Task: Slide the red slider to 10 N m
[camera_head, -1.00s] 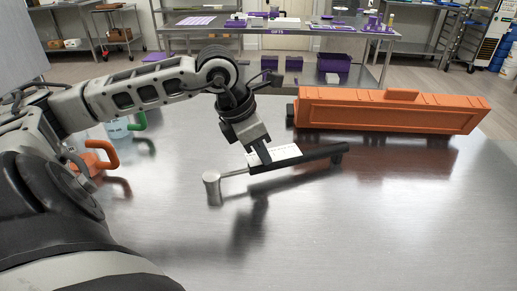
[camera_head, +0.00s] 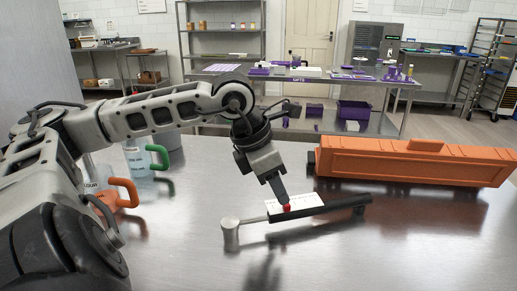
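The torque tool (camera_head: 320,215) is a dark bar with a grey handle and round knob (camera_head: 230,234) at its left end. It lies on the steel table. A white scale card (camera_head: 302,202) runs along its back side, its marks too small to read. The red slider (camera_head: 287,208) shows near the left part of the scale. My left gripper (camera_head: 284,202) points down with its tip right at the red slider, seemingly touching it. Whether its fingers are open or shut does not show. My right gripper is not in view.
A long orange case (camera_head: 410,165) lies behind the tool on the right. A measuring jug with an orange handle (camera_head: 123,192) and one with a green handle (camera_head: 158,157) stand at left, near my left arm. The table's front right is clear.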

